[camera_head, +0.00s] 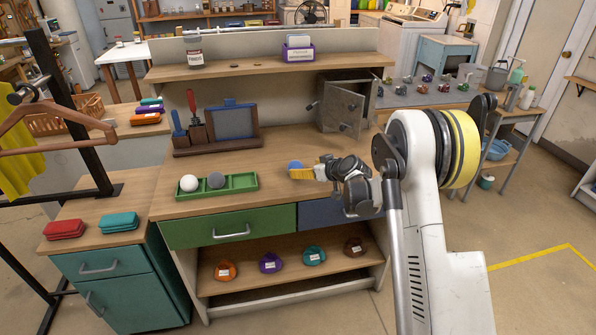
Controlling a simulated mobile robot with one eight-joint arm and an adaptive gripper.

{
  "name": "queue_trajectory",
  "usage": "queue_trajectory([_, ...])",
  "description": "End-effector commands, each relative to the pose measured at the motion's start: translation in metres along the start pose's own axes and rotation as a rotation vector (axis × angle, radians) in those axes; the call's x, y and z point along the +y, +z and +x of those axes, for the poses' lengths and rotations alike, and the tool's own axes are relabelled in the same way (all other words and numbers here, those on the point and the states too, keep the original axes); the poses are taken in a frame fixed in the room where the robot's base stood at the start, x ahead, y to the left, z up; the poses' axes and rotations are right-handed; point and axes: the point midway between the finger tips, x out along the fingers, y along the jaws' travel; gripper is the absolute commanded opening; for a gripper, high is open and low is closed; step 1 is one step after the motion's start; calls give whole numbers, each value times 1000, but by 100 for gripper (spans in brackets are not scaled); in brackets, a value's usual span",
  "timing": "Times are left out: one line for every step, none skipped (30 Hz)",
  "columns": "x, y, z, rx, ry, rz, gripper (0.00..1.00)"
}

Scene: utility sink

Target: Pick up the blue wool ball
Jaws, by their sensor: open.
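The blue wool ball (295,165) sits at the tip of my gripper (303,173), above or on the wooden desk top (275,148). Its lower part is hidden behind the yellow fingers. My gripper reaches in from the right and is open. I cannot tell whether the fingers touch the ball or whether it lies between them.
A green tray (243,182) with a white ball (189,183) and a dark grey ball (216,180) lies left of my gripper. A small metal safe (341,104) stands behind it. A tool holder (190,144) stands at the back left. The desk's front middle is clear.

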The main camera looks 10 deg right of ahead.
Motion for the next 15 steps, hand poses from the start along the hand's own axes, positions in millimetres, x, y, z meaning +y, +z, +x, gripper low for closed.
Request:
queue_trajectory([-1, 2, 11, 0, -2, -1, 81])
queue_trajectory([-1, 2, 16, 0, -2, -1, 81])
queue_trajectory([0, 2, 22, 0, -2, -1, 81])
queue_trajectory([0, 2, 26, 0, -1, 0, 81])
queue_trajectory([0, 2, 29, 0, -1, 0, 81])
queue_trajectory([0, 1, 32, 0, 0, 1, 81])
queue_trajectory([0, 1, 34, 0, 0, 1, 81])
queue_trajectory([0, 1, 36, 0, 0, 0, 81])
queue_trajectory([0, 1, 39, 0, 0, 0, 81])
queue_trajectory([0, 2, 42, 0, 0, 0, 81])
queue_trajectory([0, 2, 47, 0, 0, -1, 81])
queue_trajectory([1, 2, 53, -1, -1, -1, 81])
queue_trajectory([1, 3, 59, -1, -1, -1, 81])
queue_trajectory([1, 3, 64, -1, -1, -1, 81])
queue_trajectory([1, 3, 70, -1, -1, -1, 81])
